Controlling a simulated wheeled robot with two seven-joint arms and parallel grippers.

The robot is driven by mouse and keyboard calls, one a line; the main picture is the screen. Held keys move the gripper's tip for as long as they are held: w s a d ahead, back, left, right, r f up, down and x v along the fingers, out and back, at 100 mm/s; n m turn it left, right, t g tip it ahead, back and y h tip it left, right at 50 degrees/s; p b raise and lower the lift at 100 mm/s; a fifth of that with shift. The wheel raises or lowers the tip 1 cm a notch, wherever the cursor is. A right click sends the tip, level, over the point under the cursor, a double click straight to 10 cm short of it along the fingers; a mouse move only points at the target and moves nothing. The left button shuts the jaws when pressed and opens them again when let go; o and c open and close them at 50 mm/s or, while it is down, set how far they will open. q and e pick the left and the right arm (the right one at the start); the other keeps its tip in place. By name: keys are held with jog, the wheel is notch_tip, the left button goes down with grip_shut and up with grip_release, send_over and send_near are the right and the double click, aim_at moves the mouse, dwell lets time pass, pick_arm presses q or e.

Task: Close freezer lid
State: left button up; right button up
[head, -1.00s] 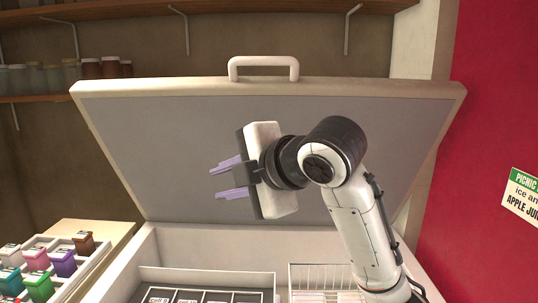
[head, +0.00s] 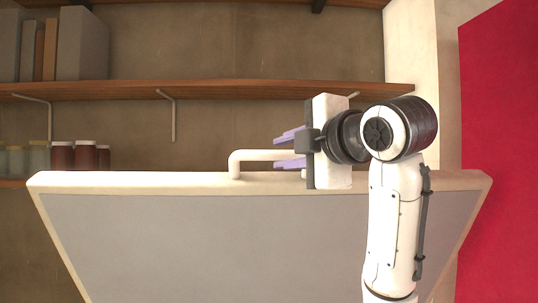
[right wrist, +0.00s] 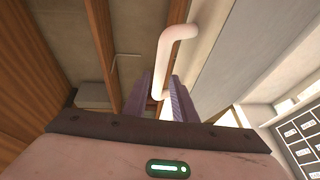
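The freezer lid (head: 250,240) stands raised, its grey inner face toward me and its pale rim across the head view. The white bar handle (head: 250,156) rises from its top edge. In the right wrist view, the handle (right wrist: 178,32) runs down toward the fingers. My right gripper (head: 277,152) is at the right part of the handle, its purple fingers apart, one above and one below the bar. In the right wrist view, the handle's near end shows between the fingers (right wrist: 160,84); contact cannot be told. The handle's right end is hidden behind the gripper. My left gripper is not in view.
A wooden shelf (head: 230,92) with brackets runs along the back wall behind the lid. Jars (head: 75,156) stand on a lower shelf at the left. A red wall panel (head: 500,150) is at the right.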

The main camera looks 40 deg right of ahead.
aim_at(275, 155)
jog(key=w, duration=0.4)
jog(key=shift+w+d+f+p, duration=0.25)
jog(key=shift+d+f+p, duration=0.05)
jog(key=shift+d+p, duration=0.1)
jog(key=shift+w, duration=0.6)
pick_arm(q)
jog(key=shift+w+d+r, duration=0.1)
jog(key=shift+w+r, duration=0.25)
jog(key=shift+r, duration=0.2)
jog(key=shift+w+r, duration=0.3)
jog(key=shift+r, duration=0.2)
pick_arm(e)
jog(key=shift+w+d+f, duration=0.1)
grip_shut()
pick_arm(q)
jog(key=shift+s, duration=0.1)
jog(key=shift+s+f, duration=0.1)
